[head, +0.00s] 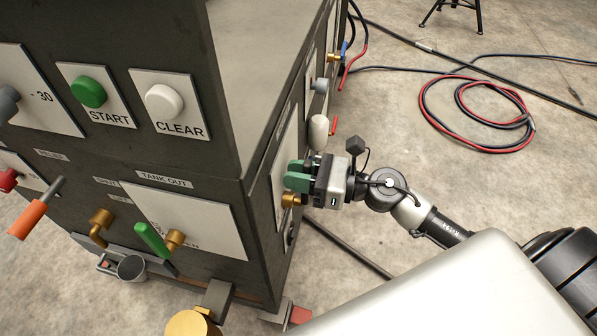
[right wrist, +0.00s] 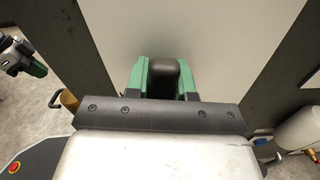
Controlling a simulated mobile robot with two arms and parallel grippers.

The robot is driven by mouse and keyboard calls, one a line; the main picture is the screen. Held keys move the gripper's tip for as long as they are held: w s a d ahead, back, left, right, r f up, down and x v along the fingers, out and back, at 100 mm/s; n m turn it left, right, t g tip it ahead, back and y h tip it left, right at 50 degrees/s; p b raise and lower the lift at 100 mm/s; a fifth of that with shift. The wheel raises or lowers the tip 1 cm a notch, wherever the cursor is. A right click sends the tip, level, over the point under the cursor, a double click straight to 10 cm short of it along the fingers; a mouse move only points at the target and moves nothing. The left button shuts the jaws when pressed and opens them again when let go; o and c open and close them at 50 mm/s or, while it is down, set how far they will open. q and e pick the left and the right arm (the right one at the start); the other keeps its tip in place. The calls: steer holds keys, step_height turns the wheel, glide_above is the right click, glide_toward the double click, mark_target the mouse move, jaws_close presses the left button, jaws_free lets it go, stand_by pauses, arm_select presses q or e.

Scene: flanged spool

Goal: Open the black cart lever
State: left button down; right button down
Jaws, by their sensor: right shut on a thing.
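The black cart lever (right wrist: 164,75) shows in the right wrist view as a dark, rounded handle end against a pale panel. My right gripper (right wrist: 164,80) has its green fingers on both sides of it and is shut on it. In the head view my right gripper (head: 298,176) is at the right side face of the dark cart (head: 262,170), and its body and fingers hide most of the lever there. What looks like my left gripper (right wrist: 22,62), with green fingertips, shows at the left edge of the right wrist view; its jaw state is unclear.
A white handle (head: 318,132) stands just above my right gripper and a brass fitting (head: 291,200) just below. The cart front has START (head: 89,92) and CLEAR (head: 164,102) buttons and a green lever (head: 152,240).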

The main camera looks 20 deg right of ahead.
arm_select(q)
steer(key=shift+f, duration=0.1)
arm_select(e)
steer(key=shift+s+a, duration=0.1)
arm_select(q)
steer(key=shift+w, duration=0.2)
arm_select(e)
steer(key=c, duration=1)
jaws_free()
steer(key=shift+o, duration=0.2)
